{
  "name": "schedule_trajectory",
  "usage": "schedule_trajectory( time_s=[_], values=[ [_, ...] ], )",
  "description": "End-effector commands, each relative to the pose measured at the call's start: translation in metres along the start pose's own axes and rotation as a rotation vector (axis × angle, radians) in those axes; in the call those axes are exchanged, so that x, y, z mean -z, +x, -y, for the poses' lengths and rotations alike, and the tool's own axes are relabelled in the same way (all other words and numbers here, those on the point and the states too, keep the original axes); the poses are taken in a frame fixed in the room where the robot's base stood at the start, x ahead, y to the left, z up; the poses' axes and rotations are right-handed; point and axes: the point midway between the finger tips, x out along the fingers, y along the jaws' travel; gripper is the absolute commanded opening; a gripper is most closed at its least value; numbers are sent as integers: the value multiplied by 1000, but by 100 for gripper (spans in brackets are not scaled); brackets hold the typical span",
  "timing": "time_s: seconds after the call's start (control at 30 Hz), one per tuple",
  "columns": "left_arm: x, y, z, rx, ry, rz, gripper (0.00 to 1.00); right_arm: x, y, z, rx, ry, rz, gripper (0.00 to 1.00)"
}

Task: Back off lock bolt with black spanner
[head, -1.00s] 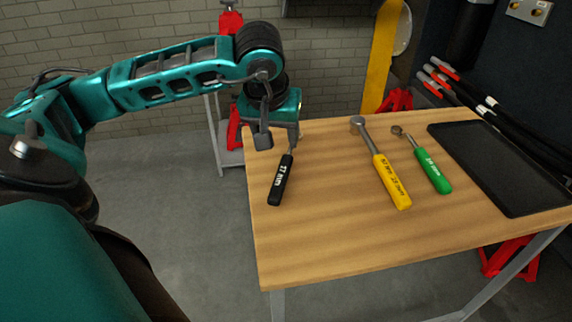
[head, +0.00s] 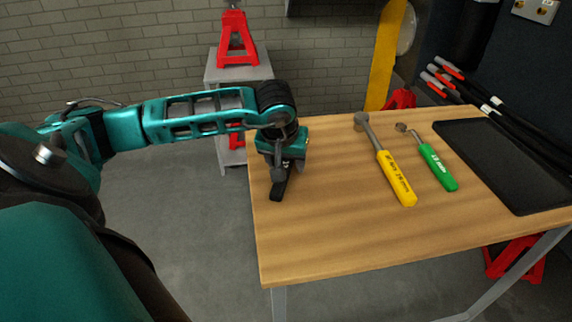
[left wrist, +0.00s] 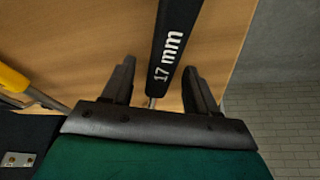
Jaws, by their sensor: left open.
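The black spanner (head: 279,189), marked 17 mm, lies on the wooden table near its left edge. My left gripper (head: 283,172) is above it in the head view and hides most of its handle and its head. In the left wrist view the black handle (left wrist: 174,45) runs between the two open fingers of the left gripper (left wrist: 158,88), with a gap on each side. A short piece of the metal shank shows near the palm. The lock bolt is not in view. My right gripper is not in view.
A yellow-handled ratchet (head: 396,180) and a green-handled tool (head: 438,168) lie right of the spanner on the wooden table (head: 340,235). A dark flat tray (head: 500,165) is at the right. A red jack stand (head: 238,40) stands on a grey stand behind.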

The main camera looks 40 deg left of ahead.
Motion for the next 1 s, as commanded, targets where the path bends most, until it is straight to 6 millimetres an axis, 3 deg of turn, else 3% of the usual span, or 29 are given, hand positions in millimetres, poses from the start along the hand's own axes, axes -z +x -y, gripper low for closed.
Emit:
schedule_trajectory(
  time_s=[0.13,0.73,1.0],
  values=[
    [0,0,0,0,0,0,57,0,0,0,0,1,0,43],
    [0,-1,0,0,0,0,0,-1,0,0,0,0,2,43],
    [1,-1,0,0,-1,-2,0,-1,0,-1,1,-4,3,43]
  ],
)
